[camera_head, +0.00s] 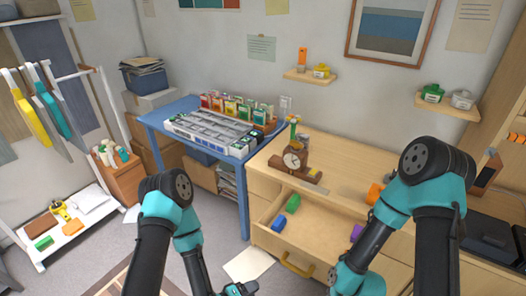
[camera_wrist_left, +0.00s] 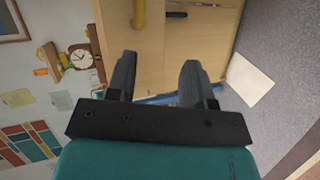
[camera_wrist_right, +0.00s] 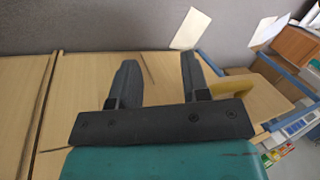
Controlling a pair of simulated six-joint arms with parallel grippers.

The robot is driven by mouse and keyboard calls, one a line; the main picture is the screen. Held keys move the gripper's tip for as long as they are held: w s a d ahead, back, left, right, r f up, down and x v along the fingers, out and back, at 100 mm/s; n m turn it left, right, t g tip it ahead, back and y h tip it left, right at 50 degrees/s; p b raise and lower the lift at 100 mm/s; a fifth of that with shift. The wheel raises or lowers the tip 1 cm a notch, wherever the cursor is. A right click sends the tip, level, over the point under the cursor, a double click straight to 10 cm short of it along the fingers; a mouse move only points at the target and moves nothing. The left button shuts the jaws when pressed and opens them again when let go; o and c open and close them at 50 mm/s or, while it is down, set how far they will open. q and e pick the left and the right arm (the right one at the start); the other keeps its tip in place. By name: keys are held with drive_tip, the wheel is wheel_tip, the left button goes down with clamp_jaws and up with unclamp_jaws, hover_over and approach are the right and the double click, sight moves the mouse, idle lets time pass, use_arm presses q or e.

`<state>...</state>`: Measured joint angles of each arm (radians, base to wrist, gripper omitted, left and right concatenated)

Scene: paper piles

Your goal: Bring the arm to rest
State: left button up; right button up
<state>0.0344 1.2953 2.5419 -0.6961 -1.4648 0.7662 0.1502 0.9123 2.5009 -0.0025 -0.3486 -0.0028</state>
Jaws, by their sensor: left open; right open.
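My left arm comes in from the lower left of the head view, and its gripper (camera_head: 240,289) shows partly at the bottom edge. In the left wrist view the left gripper (camera_wrist_left: 158,62) has its two dark fingers apart with nothing between them. My right arm stands at the right of the head view, with its gripper out of sight there. In the right wrist view the right gripper (camera_wrist_right: 156,66) is open and empty. A yellow drawer handle (camera_wrist_right: 234,86) shows beside its right finger; I cannot tell whether they touch.
A clock (camera_head: 293,159) stands on the wooden desk (camera_head: 345,160). A blue table (camera_head: 155,119) holds a grey tray. Paper (camera_head: 249,265) lies on the floor.

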use_arm(q)
drive_tip(key=s+a+m+g+y, duration=0.2)
drive_tip(key=a+g+y, duration=0.1)
drive_tip(key=a, duration=0.6)
drive_tip(key=s+a+m+g+y, duration=0.2)
drive_tip(key=s+a+g+y, duration=0.1)
drive_tip(key=a, duration=0.6)
drive_tip(key=shift+m+g+y, duration=0.3)
drive_tip(key=shift+g+y, duration=0.4)
drive_tip(key=shift+y, duration=0.2)
drive_tip(key=shift+w+d, duration=0.15)
